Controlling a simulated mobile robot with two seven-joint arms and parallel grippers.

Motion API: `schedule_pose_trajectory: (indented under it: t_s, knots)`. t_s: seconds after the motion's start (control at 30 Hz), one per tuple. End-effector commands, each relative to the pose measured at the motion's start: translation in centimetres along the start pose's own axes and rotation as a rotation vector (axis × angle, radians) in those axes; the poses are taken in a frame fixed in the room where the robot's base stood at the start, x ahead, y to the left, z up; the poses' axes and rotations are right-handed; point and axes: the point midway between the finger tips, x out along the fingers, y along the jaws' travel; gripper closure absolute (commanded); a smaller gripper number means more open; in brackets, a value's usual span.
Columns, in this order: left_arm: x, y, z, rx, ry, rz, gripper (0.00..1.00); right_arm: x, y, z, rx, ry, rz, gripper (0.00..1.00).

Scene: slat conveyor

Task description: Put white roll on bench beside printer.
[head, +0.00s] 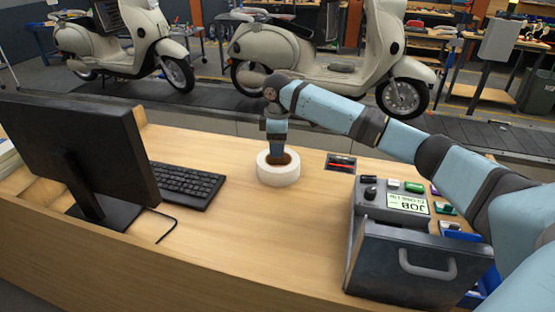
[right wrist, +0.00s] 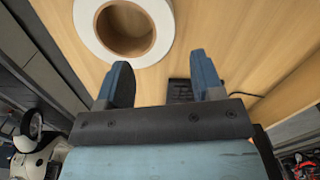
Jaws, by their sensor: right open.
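The white roll (head: 278,177), a thick ring with a brown core, lies flat on the wooden bench (head: 235,230). It also shows at the top of the right wrist view (right wrist: 160,13), its hole facing the camera. My right gripper (head: 278,152) points down over the roll's far side in the head view. In the wrist view its two blue fingers (right wrist: 162,78) are apart with nothing between them, and the roll appears beyond and left of them. A dark grey box with a lit JOB screen (head: 407,203), perhaps the printer, stands at the right. My left gripper is out of view.
A monitor (head: 75,150) and black keyboard (head: 182,185) stand on the left of the bench. A small dark tray (head: 341,162) lies right of the roll. Scooters (head: 310,50) stand on the conveyor behind.

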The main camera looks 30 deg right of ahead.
Motion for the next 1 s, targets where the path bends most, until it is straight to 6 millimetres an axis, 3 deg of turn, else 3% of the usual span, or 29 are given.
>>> schedule_pose_trajectory:
  t_s: [0.23,0.8,0.87,1.0]
  knots:
    - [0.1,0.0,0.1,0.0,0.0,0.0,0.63,-2.4,0.0,0.0,0.0,0.0,-0.001,0.39]
    - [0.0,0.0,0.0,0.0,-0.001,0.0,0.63,-2.6,0.0,0.0,0.0,0.0,-0.001,0.39]
    - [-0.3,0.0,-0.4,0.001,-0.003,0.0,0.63,-3.2,0.0,0.0,0.0,0.0,-0.001,0.39]
    - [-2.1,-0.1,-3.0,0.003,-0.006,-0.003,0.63,-6.7,0.0,0.0,0.0,0.0,0.0,0.39]
